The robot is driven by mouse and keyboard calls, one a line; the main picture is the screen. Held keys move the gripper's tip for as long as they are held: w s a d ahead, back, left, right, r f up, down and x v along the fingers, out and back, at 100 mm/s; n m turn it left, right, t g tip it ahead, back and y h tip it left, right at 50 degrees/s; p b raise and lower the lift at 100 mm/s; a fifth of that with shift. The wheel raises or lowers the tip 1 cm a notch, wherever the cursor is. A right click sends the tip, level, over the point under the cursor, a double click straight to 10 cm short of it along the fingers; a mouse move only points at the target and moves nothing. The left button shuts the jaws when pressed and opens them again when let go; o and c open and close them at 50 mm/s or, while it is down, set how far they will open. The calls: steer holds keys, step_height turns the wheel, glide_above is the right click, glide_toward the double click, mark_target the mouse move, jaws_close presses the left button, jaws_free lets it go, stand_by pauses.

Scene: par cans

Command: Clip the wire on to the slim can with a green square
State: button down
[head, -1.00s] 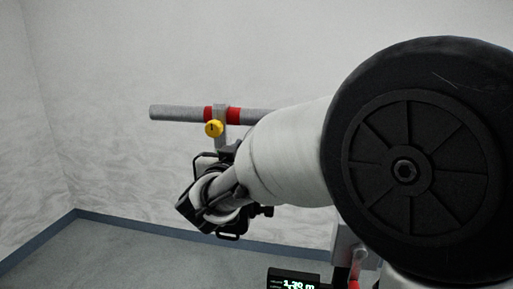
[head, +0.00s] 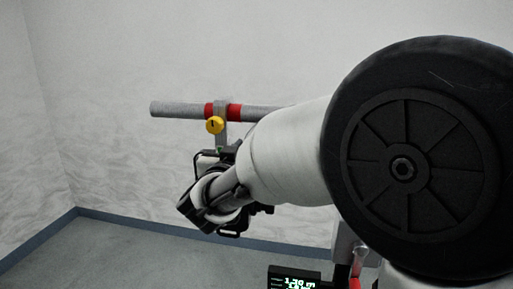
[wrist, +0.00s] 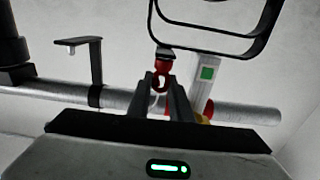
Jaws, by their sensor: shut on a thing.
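In the wrist view my gripper (wrist: 162,84) is shut on a small red clip (wrist: 161,78) with a black piece at its end. A black frame (wrist: 262,40) arches beside and above the clip, apart from my fingertips. I cannot tell whether the clip touches it. The can's body is not clearly visible. In the head view my wrist hides the fingertips and the clip.
A grey pipe (head: 175,110) with red bands runs across, and a clamp with a yellow knob (head: 215,125) hangs on it. The wrist view shows a black bracket (wrist: 80,43) left of my gripper, close to the pipe. A pale wall stands behind; the floor at left is clear.

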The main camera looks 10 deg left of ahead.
steer(key=shift+f, duration=0.15)
steer(key=c, duration=1.5)
jaws_free()
